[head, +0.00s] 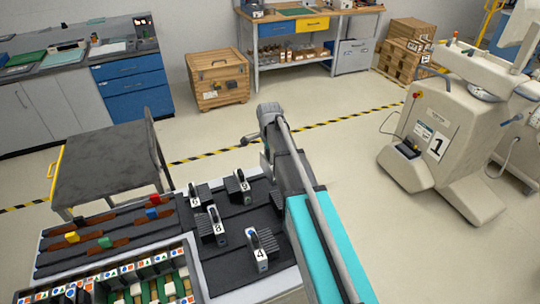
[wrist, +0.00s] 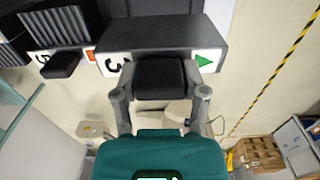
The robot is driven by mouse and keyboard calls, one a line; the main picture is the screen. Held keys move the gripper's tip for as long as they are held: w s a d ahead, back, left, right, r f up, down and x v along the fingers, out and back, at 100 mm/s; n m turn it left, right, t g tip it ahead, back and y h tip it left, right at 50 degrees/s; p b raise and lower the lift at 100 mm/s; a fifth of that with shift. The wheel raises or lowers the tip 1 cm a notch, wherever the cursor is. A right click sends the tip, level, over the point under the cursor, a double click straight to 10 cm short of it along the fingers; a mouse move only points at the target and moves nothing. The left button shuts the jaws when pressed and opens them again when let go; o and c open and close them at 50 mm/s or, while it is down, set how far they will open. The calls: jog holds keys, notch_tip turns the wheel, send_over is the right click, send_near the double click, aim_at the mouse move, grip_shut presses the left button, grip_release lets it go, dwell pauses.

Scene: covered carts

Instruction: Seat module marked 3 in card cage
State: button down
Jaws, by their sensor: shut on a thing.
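In the wrist view, my gripper (wrist: 159,94) is shut on the black handle of the module marked 3 (wrist: 170,36). Its white front label carries the 3 at left and a green triangle at right. The dark body extends away above the handle. In the head view my arm covers the gripper, and I cannot make out the held module. The card cage (head: 128,270) appears to be the rack at lower left, with coloured symbols along its rim and green cards inside; it is cut off by the frame.
Several numbered modules stand on the dark cart top, including one marked 4 (head: 262,252). A module marked 5 (wrist: 62,65) is left of the held one in the wrist view. A grey covered cart (head: 105,160) stands behind. A large beige machine (head: 440,140) is at right.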

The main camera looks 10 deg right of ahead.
jog(key=shift+r+p, duration=1.65)
jog(key=shift+r, duration=0.4)
